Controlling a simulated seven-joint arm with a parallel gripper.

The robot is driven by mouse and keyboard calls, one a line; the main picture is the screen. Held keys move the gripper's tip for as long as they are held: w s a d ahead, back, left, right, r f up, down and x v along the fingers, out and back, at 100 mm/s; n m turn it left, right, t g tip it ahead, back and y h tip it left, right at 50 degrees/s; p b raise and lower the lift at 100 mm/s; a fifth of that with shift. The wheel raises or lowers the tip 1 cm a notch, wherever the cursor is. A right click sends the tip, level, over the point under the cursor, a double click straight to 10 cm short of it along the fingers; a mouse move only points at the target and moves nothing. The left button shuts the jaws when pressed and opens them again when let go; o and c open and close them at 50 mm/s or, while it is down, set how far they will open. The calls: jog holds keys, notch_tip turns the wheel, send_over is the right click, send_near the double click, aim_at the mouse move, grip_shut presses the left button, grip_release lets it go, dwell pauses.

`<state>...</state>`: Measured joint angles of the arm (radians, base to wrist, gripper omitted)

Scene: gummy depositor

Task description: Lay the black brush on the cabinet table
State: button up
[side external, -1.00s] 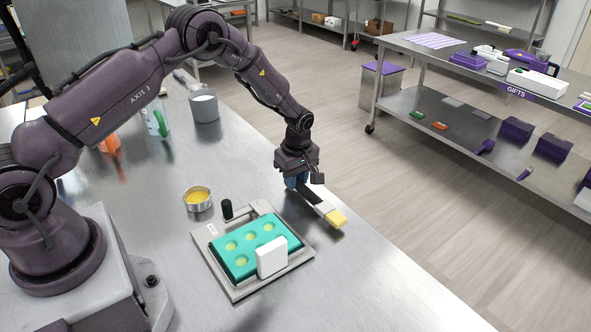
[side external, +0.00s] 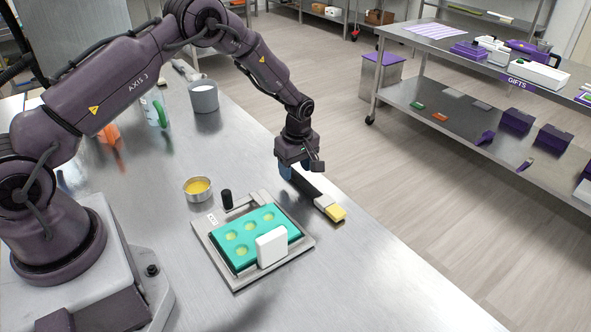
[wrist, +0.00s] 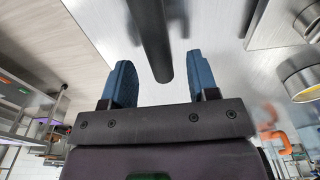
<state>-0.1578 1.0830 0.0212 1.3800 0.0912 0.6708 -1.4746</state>
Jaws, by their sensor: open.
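The black brush (side external: 320,201) has a dark handle, a pale ferrule and yellow bristles. It appears to lie on the steel table (side external: 380,280), near its right edge, bristles toward the front. My gripper (side external: 290,172) is low over the handle's rear end. In the wrist view, my gripper (wrist: 160,85) is open. The dark handle (wrist: 150,35) runs between the two blue fingers, with a gap on each side. In the side view the far finger is mostly hidden.
A teal mould (side external: 240,242) on a metal tray, with a white block, stands left of the brush. A small cup of yellow liquid (side external: 198,188) and a grey pot (side external: 204,97) stand further back. Beyond the table edge is open floor and a steel shelf cart (side external: 480,75).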

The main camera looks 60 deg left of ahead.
notch_tip(320, 180, up, 12)
jog(key=shift+d+f, duration=0.15)
jog(key=shift+d, duration=0.3)
jog(key=s+d+r+m+t, duration=0.2)
jog(key=s+r+m, duration=0.4)
jog(key=s, duration=0.3)
jog(key=s+d+r+m+t, duration=0.1)
jog(key=s+d+r+m, duration=0.2)
jog(key=s+r+m, duration=0.3)
jog(key=s+d+r+m+t, duration=0.2)
jog(key=s+r+m, duration=0.4)
jog(key=s+r, duration=0.3)
jog(key=s+d, duration=0.1)
jog(key=s, duration=0.3)
jog(key=shift+s+d+r+t+h, duration=0.2)
jog(key=shift+d+t+h, duration=0.1)
jog(key=shift+d+h, duration=0.1)
